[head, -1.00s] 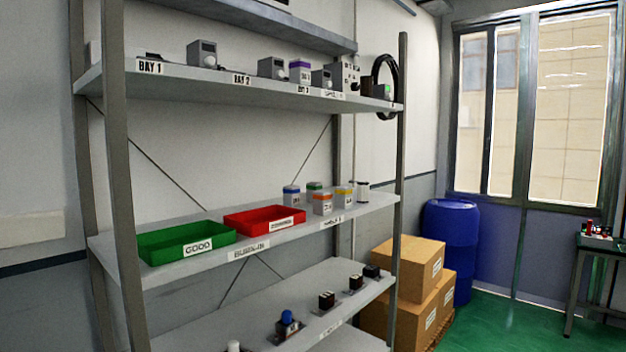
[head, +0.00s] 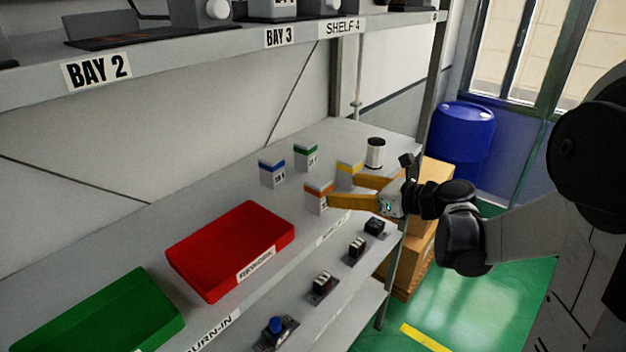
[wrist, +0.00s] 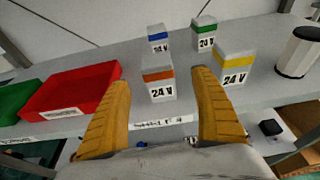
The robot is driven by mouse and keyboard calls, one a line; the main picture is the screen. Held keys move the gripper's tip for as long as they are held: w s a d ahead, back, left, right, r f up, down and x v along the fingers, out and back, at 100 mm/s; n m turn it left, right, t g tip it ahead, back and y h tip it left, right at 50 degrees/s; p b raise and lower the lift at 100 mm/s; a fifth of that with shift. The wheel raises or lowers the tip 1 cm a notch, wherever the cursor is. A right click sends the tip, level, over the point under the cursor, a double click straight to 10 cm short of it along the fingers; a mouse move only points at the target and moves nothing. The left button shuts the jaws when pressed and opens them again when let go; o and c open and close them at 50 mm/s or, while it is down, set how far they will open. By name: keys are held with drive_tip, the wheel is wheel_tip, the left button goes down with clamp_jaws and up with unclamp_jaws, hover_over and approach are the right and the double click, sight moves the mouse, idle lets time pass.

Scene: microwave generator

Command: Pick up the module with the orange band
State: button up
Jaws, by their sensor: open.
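The module with the orange band (head: 316,196) is a small pale block standing upright on the middle shelf. In the wrist view the orange-banded module (wrist: 159,84), marked 24 V, appears between my two yellow fingertips. My gripper (head: 344,191) is open and empty, reaching in from the right at about module height. The near finger hides part of the orange-banded module's lower right in the head view. Whether the fingertips flank it or stop just short, I cannot tell.
The yellow-banded module (wrist: 234,62) stands close by the right finger. Blue-banded (head: 272,173) and green-banded (head: 306,157) modules stand behind. A white spool (head: 375,153) is farther right. A red bin (head: 232,250) and a green bin (head: 110,315) sit left. An upper shelf (head: 200,55) hangs above.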

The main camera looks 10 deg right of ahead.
sight(327, 189)
drive_tip(key=x, duration=0.2)
drive_tip(key=shift+w+a+f, duration=0.1)
drive_tip(key=shift+a+f, duration=0.05)
drive_tip(key=shift+a, duration=0.2)
drive_tip(key=shift+w+a+f, duration=0.1)
drive_tip(key=shift+w+f, duration=0.05)
drive_tip(key=shift+w, duration=0.15)
drive_tip(key=x, duration=0.4)
drive_tip(key=shift+w+a+f+p, duration=0.1)
drive_tip(key=shift+a+p, duration=0.15)
drive_tip(key=shift+p, duration=0.15)
drive_tip(key=shift+w+a+f, duration=0.15)
drive_tip(key=shift+w, duration=0.2)
drive_tip(key=shift+s, duration=0.15)
drive_tip(key=shift+c, duration=0.5)
drive_tip(key=c, duration=1.4)
